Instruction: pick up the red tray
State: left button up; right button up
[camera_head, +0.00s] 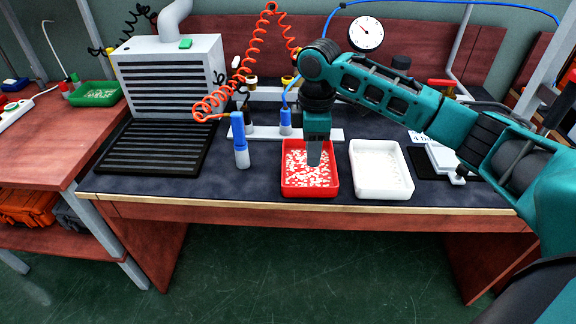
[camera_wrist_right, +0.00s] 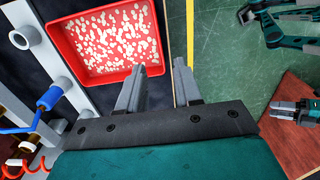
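The red tray (camera_head: 309,192) sits on the dark bench top near its front edge and holds many small white pieces. It also shows in the right wrist view (camera_wrist_right: 112,74). My right gripper (camera_head: 315,162) points down over the tray. In the wrist view its two fingers (camera_wrist_right: 159,66) are apart, with nothing held. They appear on either side of the tray's near wall, close to one corner; the height above the wall is unclear. My left gripper is outside the head view; what looks like it (camera_wrist_right: 290,107) is small at the right of the wrist view.
A white tray (camera_head: 381,169) stands just right of the red one. A blue-handled tool (camera_head: 240,141) stands to its left, and a rack strip (camera_head: 330,135) runs behind. A black slatted mat (camera_head: 158,148) lies farther left. A scale (camera_head: 441,161) is at the right.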

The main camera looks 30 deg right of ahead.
jog(key=b, duration=0.1)
send_over(311, 188)
notch_tip(311, 188, down, 6)
jog(key=shift+f, duration=0.15)
jog(key=shift+w+f+b, duration=0.1)
jog(key=shift+f+b, duration=0.55)
jog(key=shift+f, duration=2.35)
grip_shut()
